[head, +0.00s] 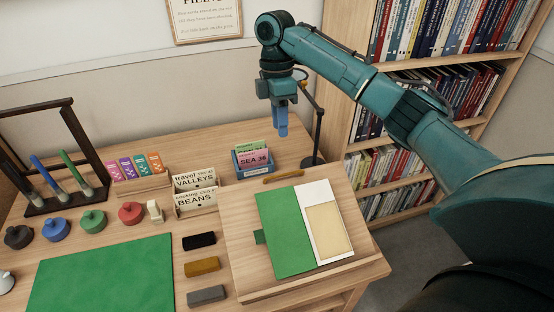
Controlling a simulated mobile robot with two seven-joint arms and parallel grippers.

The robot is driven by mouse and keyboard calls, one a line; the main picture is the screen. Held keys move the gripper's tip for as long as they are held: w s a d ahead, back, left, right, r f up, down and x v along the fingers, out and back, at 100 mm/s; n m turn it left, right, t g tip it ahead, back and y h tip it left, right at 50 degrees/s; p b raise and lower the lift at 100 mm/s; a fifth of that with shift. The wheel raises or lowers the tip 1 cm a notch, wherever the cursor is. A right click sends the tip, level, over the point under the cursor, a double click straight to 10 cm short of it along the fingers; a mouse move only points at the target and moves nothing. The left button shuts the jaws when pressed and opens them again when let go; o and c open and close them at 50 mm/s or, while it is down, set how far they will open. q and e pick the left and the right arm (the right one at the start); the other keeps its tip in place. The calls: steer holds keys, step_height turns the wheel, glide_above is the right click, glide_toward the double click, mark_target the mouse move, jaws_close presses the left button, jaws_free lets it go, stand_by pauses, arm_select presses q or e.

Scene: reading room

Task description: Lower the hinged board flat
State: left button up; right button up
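The hinged board (355,205) is a light wooden panel at the right end of the desk, with a ledge along its near edge. An open green-covered book or folder (285,232) lies on it, its right side white with a tan panel (326,229). How steeply the board leans is hard to tell from above. A small orange-brown bar (283,178) lies at its far edge. My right gripper (283,134) points down above and behind that far edge, apart from the board. Its blue fingers look together, with nothing held. My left gripper is out of view.
A blue card box (240,173) and dark lamp stand (313,160) are behind the board. Label cards (194,190), stamps (131,212), ink blocks (203,267) and a green mat (103,274) lie left. A bookcase (338,125) stands behind right.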

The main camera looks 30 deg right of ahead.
steer(key=b, duration=0.2)
glide_above(282, 182)
step_height(282, 182, down, 12)
steer(key=shift+r, duration=0.1)
steer(key=shift+c, duration=0.6)
jaws_close()
